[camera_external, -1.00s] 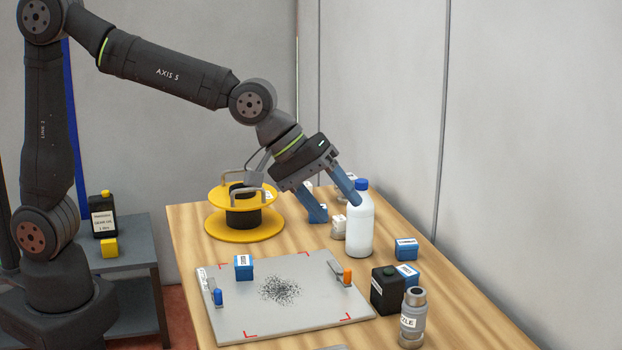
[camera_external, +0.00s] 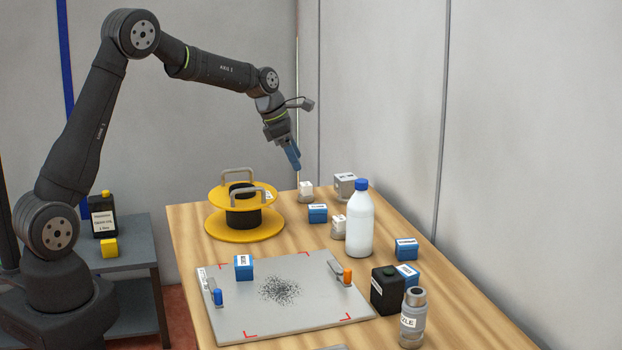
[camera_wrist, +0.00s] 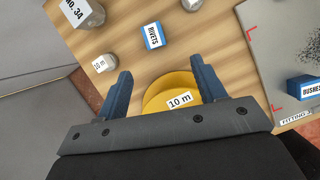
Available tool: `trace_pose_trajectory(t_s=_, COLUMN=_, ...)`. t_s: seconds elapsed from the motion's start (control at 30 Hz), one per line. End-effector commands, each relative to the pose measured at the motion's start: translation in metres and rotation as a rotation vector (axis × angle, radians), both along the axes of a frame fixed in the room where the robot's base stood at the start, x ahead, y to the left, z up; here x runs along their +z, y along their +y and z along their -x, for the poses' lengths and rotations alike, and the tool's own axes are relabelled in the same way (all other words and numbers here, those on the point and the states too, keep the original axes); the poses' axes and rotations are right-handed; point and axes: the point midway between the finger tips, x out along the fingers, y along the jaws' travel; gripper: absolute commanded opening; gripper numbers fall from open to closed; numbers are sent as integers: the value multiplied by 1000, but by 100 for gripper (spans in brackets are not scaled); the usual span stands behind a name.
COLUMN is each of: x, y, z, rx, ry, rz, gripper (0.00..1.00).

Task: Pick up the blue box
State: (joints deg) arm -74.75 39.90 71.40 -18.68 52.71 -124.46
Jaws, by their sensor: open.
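Several blue boxes stand on the table. One, labelled RIVETS, sits (camera_external: 317,213) right of the yellow reel; it shows at the top centre of the wrist view (camera_wrist: 153,36). Another (camera_external: 243,270) stands on the grey plate; it shows at the right edge of the wrist view (camera_wrist: 307,88), labelled BUSHES. A third (camera_external: 406,253) is right of the white bottle, and one more (camera_external: 407,270) is partly hidden behind a black container. My gripper (camera_external: 294,160) is raised above the back of the table, pointing down; in the wrist view its fingers (camera_wrist: 160,82) are apart with nothing held between them.
A yellow reel (camera_external: 222,232) with handles stands at the back left. A white bottle (camera_external: 359,226), small labelled grey-white items (camera_external: 305,193), the black container (camera_external: 384,297) and a metal cylinder (camera_external: 412,320) stand rightward. The grey plate (camera_external: 290,323) carries clamps and dark specks.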

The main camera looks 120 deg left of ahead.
Motion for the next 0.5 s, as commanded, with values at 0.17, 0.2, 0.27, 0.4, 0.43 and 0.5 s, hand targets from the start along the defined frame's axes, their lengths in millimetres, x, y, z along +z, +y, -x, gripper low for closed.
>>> trace_pose_trajectory(t_s=0.17, x=-9, y=12, z=20, rx=78, ry=-15, rz=33, gripper=64)
trace_pose_trajectory(t_s=0.2, x=-14, y=12, z=19, rx=81, ry=-15, rz=35, gripper=64)
trace_pose_trajectory(t_s=0.27, x=-22, y=14, z=16, rx=80, ry=-16, rz=36, gripper=64)
trace_pose_trajectory(t_s=0.4, x=-51, y=20, z=5, rx=79, ry=-15, rz=36, gripper=64)
trace_pose_trajectory(t_s=0.43, x=-57, y=21, z=3, rx=78, ry=-15, rz=36, gripper=64)
trace_pose_trajectory(t_s=0.5, x=-71, y=25, z=-2, rx=78, ry=-14, rz=35, gripper=64)
